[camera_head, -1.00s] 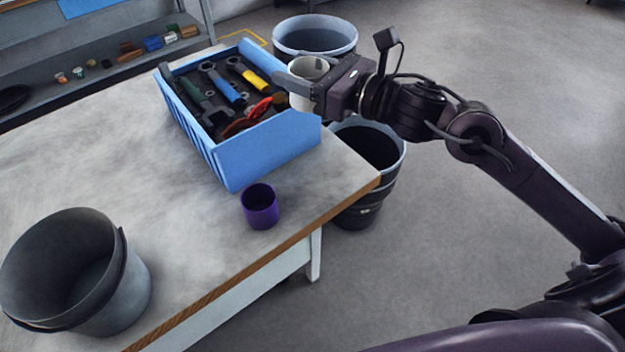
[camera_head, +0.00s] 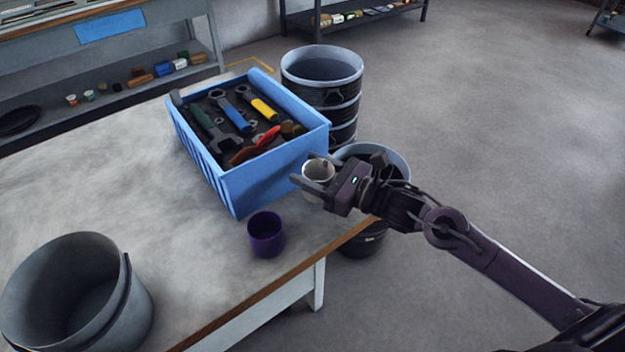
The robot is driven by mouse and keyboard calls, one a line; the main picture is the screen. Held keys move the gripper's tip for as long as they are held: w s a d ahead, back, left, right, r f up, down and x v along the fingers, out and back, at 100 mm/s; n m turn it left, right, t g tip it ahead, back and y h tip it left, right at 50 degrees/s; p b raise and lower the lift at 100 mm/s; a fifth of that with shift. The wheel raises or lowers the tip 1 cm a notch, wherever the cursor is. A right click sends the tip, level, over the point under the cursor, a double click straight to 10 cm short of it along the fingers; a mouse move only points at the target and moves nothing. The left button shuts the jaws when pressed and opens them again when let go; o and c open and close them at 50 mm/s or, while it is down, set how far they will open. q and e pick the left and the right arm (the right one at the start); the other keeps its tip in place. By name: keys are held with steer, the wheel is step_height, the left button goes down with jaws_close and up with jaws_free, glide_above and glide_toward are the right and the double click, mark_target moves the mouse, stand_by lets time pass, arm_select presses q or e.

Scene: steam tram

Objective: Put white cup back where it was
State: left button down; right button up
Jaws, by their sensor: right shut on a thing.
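The white cup (camera_head: 318,170) is upright between the fingers of my right gripper (camera_head: 316,182), which is shut on it. Cup and gripper are at the table's right end, just right of the blue crate's near corner. One finger hides part of the cup's side, and I cannot tell whether its base touches the table. A purple cup (camera_head: 266,236) stands on the table to the lower left of the white cup. My left gripper is not in view.
The blue crate (camera_head: 262,186) of tools stands on the grey table (camera_head: 120,190). A grey bucket (camera_head: 135,305) stands at the table's near left. Two dark bins, one at the back (camera_head: 345,115) and one nearer (camera_head: 365,240), stand on the floor beyond the table edge. Tabletop left of the crate is clear.

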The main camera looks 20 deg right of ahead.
step_height(320, 180, down, 3)
steer(key=shift+f, duration=0.1)
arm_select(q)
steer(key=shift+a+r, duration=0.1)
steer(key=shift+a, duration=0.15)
arm_select(e)
steer(key=shift+f, duration=0.15)
steer(key=o, duration=0.8)
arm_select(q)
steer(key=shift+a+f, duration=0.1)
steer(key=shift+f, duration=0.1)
